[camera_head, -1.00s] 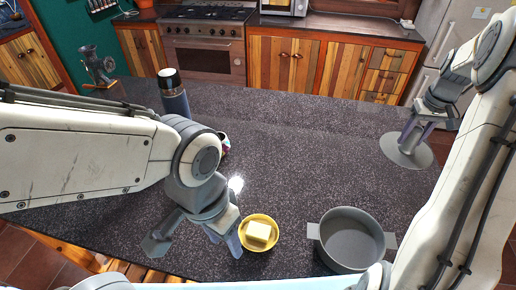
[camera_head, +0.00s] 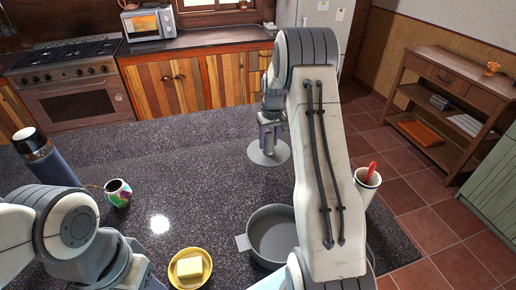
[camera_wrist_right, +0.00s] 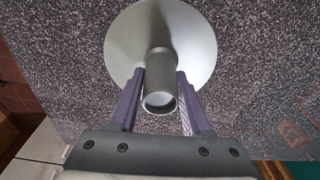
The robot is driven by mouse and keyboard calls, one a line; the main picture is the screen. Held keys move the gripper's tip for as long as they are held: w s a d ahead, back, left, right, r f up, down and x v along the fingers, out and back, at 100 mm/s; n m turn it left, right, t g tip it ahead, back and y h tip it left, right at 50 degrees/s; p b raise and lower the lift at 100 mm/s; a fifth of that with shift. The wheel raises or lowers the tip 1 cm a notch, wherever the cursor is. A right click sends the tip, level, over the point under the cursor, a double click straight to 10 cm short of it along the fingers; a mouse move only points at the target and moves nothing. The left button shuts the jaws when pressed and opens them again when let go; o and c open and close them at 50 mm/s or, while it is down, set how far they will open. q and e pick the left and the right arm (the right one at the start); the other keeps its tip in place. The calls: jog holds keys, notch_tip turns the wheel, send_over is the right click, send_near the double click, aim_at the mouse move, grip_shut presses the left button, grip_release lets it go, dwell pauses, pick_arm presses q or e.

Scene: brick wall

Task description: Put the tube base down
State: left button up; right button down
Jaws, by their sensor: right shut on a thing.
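The tube base is a grey round disc (camera_head: 268,154) with a short upright tube at its middle. It is at the far right part of the dark counter, and I cannot tell whether the disc touches the counter. In the right wrist view the disc (camera_wrist_right: 190,30) and its tube (camera_wrist_right: 160,78) sit between my gripper's two fingers. My right gripper (camera_head: 268,122) is shut on the tube; its purple-grey fingers (camera_wrist_right: 160,95) flank it. My left gripper's grey body is at the lower left in the head view, and its fingers do not show clearly.
A grey pot (camera_head: 270,235) stands near my right arm. A yellow bowl (camera_head: 203,259) holds a butter-coloured block (camera_head: 189,267). A colourful mug (camera_head: 118,193) and a dark bottle (camera_head: 50,165) stand to the left. A white cup (camera_head: 368,185) is at the right. The counter's middle is clear.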

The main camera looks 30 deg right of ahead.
aim_at(260, 152)
jog(key=shift+w+a+f+p, duration=0.4)
jog(key=shift+w+a+f, duration=0.55)
jog(key=shift+w, duration=0.2)
notch_tip(260, 152, down, 3)
jog(key=shift+a+f+p, duration=0.1)
jog(key=shift+p, duration=0.7)
jog(key=shift+f, duration=0.4)
jog(key=shift+f, duration=0.15)
jog(key=shift+c, duration=1.8)
grip_release()
